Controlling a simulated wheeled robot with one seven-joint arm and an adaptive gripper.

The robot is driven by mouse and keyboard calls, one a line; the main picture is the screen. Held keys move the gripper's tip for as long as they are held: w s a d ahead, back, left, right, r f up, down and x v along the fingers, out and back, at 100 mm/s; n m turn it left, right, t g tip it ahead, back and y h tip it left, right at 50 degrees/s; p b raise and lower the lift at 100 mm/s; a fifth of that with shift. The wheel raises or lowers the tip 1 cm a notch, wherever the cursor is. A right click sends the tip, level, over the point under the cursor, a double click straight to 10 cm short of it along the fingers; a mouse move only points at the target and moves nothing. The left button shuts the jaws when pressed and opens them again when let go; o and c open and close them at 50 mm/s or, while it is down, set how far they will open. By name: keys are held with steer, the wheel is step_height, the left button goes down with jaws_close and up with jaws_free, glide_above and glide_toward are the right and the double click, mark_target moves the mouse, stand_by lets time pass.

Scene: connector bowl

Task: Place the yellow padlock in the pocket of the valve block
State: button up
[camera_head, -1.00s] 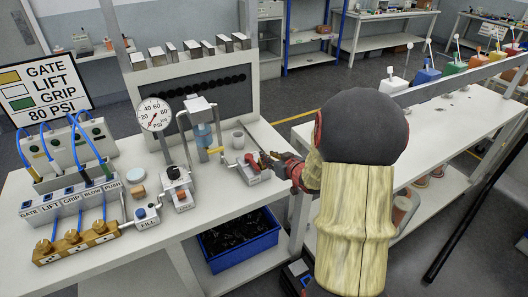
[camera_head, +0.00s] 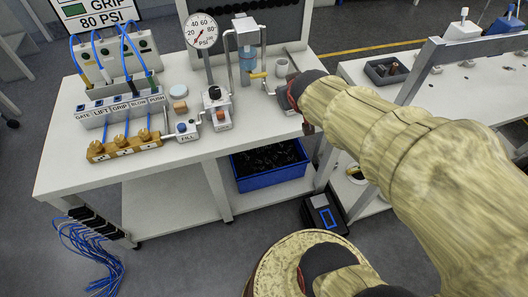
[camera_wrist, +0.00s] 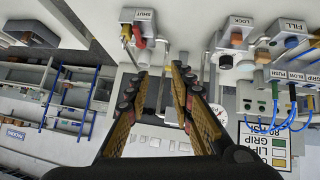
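I cannot make out a yellow padlock for certain in either view. A small yellow piece (camera_wrist: 151,43) shows beside a red part on the block marked SHUT (camera_wrist: 140,16) in the wrist view, beyond my fingertips; I cannot tell whether it is a handle or the padlock. My gripper (camera_wrist: 160,70) is open, its two fingers apart with nothing seen held between them. A yellow lever (camera_head: 258,75) shows by the blue cylinder (camera_head: 248,53). No pocket is clearly visible.
The LOCK block (camera_wrist: 237,37) and FILL block (camera_head: 183,131) stand along the bench (camera_head: 75,165). The pressure gauge (camera_head: 201,30) and a grey cup (camera_head: 282,68) are upright nearby. A blue bin (camera_head: 270,175) sits below. A dark tray (camera_head: 387,70) is on the right bench.

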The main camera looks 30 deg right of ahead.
steer(key=s+a+r+n+g+y, duration=0.1)
steer(key=s+a+n+g+y, duration=0.1)
steer(key=s+a, duration=1.3)
steer(key=shift+a+g+y, duration=0.5)
steer(key=shift+a+y, duration=0.6)
steer(key=shift+a, duration=0.05)
steer(key=shift+c, duration=1)
